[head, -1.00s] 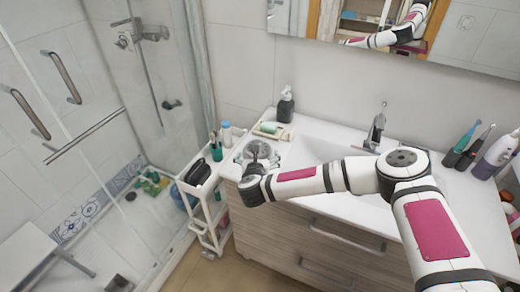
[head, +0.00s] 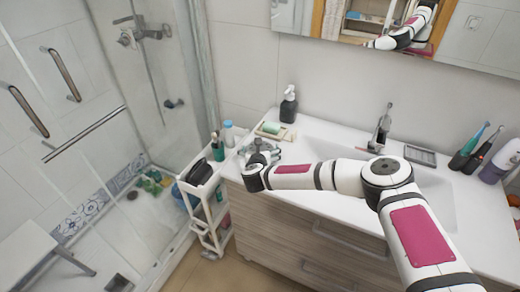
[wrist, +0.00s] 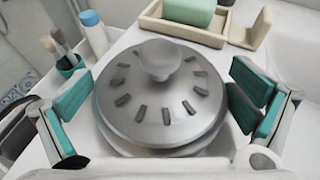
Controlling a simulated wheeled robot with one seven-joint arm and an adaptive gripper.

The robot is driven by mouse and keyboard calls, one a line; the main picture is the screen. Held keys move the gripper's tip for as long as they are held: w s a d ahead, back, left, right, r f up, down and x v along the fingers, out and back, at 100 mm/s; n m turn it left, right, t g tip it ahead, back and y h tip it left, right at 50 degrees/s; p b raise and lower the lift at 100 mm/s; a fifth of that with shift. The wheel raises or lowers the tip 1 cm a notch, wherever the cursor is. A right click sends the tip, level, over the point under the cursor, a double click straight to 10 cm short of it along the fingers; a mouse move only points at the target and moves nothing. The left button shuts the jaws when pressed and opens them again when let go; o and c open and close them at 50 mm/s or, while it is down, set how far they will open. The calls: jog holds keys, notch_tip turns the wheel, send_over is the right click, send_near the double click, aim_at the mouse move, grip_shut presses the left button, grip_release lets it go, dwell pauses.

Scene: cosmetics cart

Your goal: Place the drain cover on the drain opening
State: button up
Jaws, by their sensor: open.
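A round domed metal cover (wrist: 160,95) with a ring of dark slots and a knob fills the middle of the wrist view; it looks like the drain cover. It lies at the left end of the white counter. In the head view my gripper (head: 262,156) hides most of it. In the wrist view my open gripper (wrist: 158,110) has its green-padded fingers on either side of the cover, with a gap on both sides. A dark square (head: 119,284) on the shower floor may be a drain. Part of the sink basin is hidden by my arm, and no drain opening shows clearly there.
A soap dish (head: 275,132) with green soap stands just behind the cover, beside a dark pump bottle (head: 289,104). A white cart (head: 200,180) with bottles and brushes adjoins on the left. A grey ridged rectangle (head: 420,154) and toothbrushes are on the right.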

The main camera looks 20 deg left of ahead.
jog(key=c, duration=1)
jog(key=shift+c, duration=0.2)
jog(key=shift+r, duration=0.2)
